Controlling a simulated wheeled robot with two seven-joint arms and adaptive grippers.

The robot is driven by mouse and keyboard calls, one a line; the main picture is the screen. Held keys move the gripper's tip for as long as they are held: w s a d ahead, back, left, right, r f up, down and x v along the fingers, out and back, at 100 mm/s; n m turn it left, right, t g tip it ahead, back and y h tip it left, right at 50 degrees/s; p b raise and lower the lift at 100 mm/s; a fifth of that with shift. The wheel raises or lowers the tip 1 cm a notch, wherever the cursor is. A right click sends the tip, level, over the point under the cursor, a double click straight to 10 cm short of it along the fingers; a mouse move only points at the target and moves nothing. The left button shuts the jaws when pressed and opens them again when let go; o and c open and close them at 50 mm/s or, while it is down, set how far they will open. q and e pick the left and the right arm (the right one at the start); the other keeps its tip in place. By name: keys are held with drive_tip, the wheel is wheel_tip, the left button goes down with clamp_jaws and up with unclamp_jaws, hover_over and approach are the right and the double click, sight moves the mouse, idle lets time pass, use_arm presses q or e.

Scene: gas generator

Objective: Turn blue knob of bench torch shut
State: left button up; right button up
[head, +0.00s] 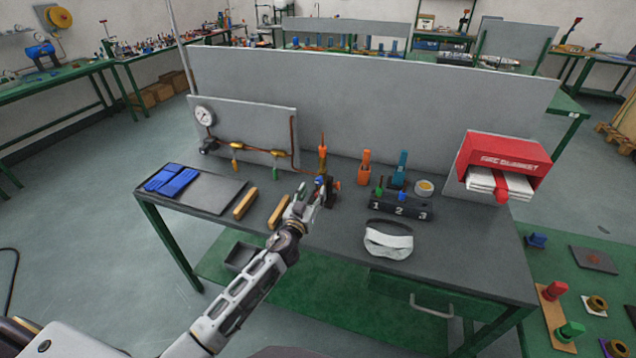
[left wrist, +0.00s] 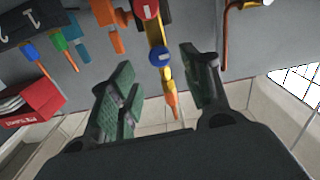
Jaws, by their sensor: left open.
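The bench torch (head: 322,150) stands upright near the back of the bench, with an orange tip and a brass-coloured body. Its blue knob (head: 319,180) is small and partly hidden by my left gripper (head: 313,194) in the head view. In the left wrist view, which looks upside down, the blue knob (left wrist: 159,56) faces the camera between the two open green-padded fingers, with a gap on each side. A red knob (left wrist: 145,10) sits on the torch beyond it. Whether the fingertips are level with the blue knob is hard to tell. My right gripper is not in view.
A gauge panel (head: 240,125) with pipes stands behind left. Orange (head: 365,167) and teal (head: 400,170) tools and a numbered block (head: 400,207) stand to the right. A tray (head: 205,190) with blue gloves is at left.

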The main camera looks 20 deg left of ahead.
sight(318, 182)
use_arm(q)
drive_tip(key=shift+w+d+p, duration=0.15)
drive_tip(key=shift+w+p, duration=0.15)
drive_tip(key=shift+w, duration=2.85)
drive_tip(key=c, duration=1)
